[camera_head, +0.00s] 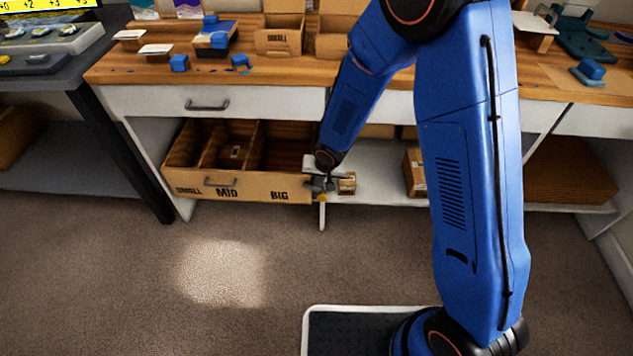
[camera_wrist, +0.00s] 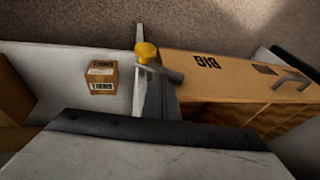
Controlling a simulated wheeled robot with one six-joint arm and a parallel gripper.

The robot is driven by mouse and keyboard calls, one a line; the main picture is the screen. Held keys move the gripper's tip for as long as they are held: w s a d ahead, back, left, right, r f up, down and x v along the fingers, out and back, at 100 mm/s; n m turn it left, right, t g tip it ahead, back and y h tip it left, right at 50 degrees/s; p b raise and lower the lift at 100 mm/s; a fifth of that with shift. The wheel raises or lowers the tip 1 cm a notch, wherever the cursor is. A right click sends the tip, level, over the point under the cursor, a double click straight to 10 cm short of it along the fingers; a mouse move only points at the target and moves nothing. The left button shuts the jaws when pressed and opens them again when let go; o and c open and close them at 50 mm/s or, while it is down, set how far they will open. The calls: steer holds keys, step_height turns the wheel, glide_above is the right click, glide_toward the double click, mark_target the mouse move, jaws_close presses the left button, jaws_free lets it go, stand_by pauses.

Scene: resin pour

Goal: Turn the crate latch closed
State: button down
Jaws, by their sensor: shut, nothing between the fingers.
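The wooden crate (camera_head: 250,190) sits on the low shelf under the bench, with compartments marked SMALL, MID and BIG and a handle on its front. Its BIG end also shows in the wrist view (camera_wrist: 225,72). The latch (camera_wrist: 147,52) has a yellow knob and a dark grey bar that points right, toward the BIG corner of the crate; whether it touches the crate I cannot tell. The knob is a small yellow spot in the head view (camera_head: 323,198). My gripper (camera_head: 320,184) is shut and empty, close to the latch; its fingertips are hard to make out.
A small cardboard box (camera_head: 346,183) stands on the shelf just right of the latch, also in the wrist view (camera_wrist: 101,77). A larger box (camera_head: 414,172) is farther right. The wooden bench top (camera_head: 290,75) overhangs above. The carpet in front is clear.

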steer(key=shift+a+f, duration=0.2)
stand_by(0.4)
steer(key=shift+s+a+f+h, duration=0.15)
steer(key=shift+s+h, duration=0.1)
steer(key=shift+h, duration=0.15)
steer(key=shift+a+f+h, duration=0.15)
steer(key=shift+a+h, duration=0.1)
steer(key=shift+h, duration=0.25)
steer(key=shift+w+a+f+n+h, duration=0.1)
steer(key=shift+a+f+n+h, duration=0.25)
steer(key=shift+h, duration=1.1)
steer(key=shift+w+a+f+n+h, duration=0.2)
steer(key=shift+a+h, duration=0.3)
steer(key=shift+h, duration=1)
steer(key=shift+w+a+f+n+h, duration=0.1)
steer(key=shift+a+f+n+h, duration=0.25)
steer(key=shift+h, duration=1.1)
steer(key=shift+s+r, duration=0.1)
steer(key=shift+r, duration=0.05)
